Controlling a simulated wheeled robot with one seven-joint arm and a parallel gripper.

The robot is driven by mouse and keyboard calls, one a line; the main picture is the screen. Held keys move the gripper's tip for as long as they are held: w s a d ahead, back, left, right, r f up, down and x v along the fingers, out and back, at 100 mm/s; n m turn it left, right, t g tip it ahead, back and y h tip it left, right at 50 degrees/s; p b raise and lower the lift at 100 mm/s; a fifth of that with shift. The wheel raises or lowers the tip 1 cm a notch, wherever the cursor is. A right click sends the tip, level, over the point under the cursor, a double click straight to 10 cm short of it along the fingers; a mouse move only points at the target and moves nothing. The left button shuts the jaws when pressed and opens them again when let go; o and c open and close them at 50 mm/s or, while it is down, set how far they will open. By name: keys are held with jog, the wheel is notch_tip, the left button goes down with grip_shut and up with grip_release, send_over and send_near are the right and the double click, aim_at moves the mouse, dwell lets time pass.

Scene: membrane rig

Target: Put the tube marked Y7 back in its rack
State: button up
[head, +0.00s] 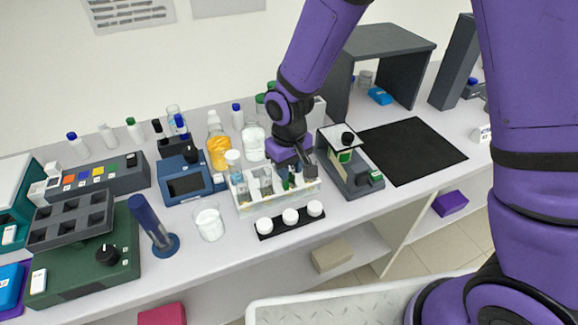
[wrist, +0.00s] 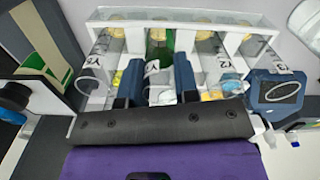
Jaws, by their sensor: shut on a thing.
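A white tube rack (head: 262,207) stands on the bench in the head view, and its white frame (wrist: 180,14) spans the top of the wrist view. My gripper (wrist: 158,82) is at the rack, its two blue fingers shut on a clear tube (wrist: 160,95). A label on this tube starts with Y; the rest is hard to read. Green shows just beyond it. Another tube marked Y2 (wrist: 228,66) is to the right of the fingers. In the head view my gripper (head: 291,178) is over the rack's right part and hides the held tube. I cannot tell how deep the tube sits.
A black strip with white-capped jars (head: 290,217) lies in front of the rack. A dark device with a green part (head: 346,165) stands close on the right. A black mat (head: 410,150) is bare.

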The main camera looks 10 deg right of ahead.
jog(key=shift+f, duration=0.25)
jog(key=o, duration=1.1)
jog(key=shift+c, duration=0.2)
notch_tip(320, 180, up, 11)
jog(key=shift+f, duration=0.1)
